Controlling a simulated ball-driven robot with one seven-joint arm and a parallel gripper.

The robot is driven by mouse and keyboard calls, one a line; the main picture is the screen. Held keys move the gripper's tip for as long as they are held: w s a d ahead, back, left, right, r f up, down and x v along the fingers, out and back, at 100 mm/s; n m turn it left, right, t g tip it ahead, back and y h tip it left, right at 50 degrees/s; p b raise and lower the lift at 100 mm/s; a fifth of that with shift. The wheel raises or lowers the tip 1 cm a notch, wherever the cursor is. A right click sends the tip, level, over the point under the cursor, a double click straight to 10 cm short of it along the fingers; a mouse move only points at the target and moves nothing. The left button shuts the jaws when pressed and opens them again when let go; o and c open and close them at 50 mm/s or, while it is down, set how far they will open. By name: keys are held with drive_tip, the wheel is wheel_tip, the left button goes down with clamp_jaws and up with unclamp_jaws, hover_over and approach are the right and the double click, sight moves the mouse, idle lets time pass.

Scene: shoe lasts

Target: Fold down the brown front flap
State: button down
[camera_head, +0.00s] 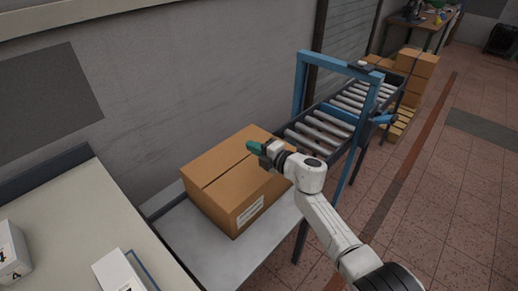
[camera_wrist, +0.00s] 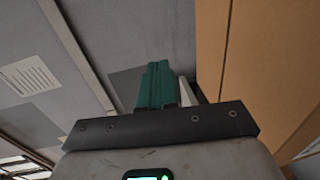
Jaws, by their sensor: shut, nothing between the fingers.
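A brown cardboard box (camera_head: 217,207) sits on the grey table in the head view. Its top looks flat, with a dark seam across it between two brown panels. The nearer panel, the front flap (camera_head: 232,186), looks level with the box top; part of it is hidden behind my gripper and arm. My gripper (camera_head: 254,147), with teal fingers, is shut and empty, over or just above the right part of the box top; I cannot tell if it touches. In the wrist view the shut teal fingers (camera_wrist: 156,85) point up, with brown cardboard (camera_wrist: 270,70) close on the right.
A blue frame (camera_head: 338,66) and a roller conveyor (camera_head: 325,128) stand right of the box. A pale table (camera_head: 85,215) with white boxes (camera_head: 118,272) is at the left. A grey wall is behind. More brown boxes (camera_head: 417,63) stand at the back right.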

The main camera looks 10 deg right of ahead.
drive_tip(key=shift+w+a+f+g+h+b, duration=0.4)
drive_tip(key=shift+w+f+g, duration=0.15)
drive_tip(key=shift+w, duration=0.15)
drive_tip(key=shift+w+a+f, duration=0.15)
drive_tip(key=shift+a+f, duration=0.1)
drive_tip(key=shift+f, duration=0.05)
drive_tip(key=f+b, duration=0.1)
drive_tip(key=w+a+f+b, duration=0.2)
drive_tip(key=shift+w+f+b, duration=0.25)
drive_tip(key=shift+f+b, duration=0.1)
drive_tip(key=shift+b, duration=0.05)
drive_tip(key=shift+w+d+f+g, duration=0.1)
drive_tip(key=shift+w+f+g, duration=0.1)
drive_tip(key=shift+g, duration=0.15)
drive_tip(key=shift+w+f+g+h+b, duration=0.15)
drive_tip(key=shift+f+g+h+b, duration=0.15)
drive_tip(key=shift+f+h+b, duration=0.2)
drive_tip(key=shift+w+a+f+b, duration=0.15)
drive_tip(key=shift+a+f+b, duration=0.2)
drive_tip(key=shift+f, duration=0.35)
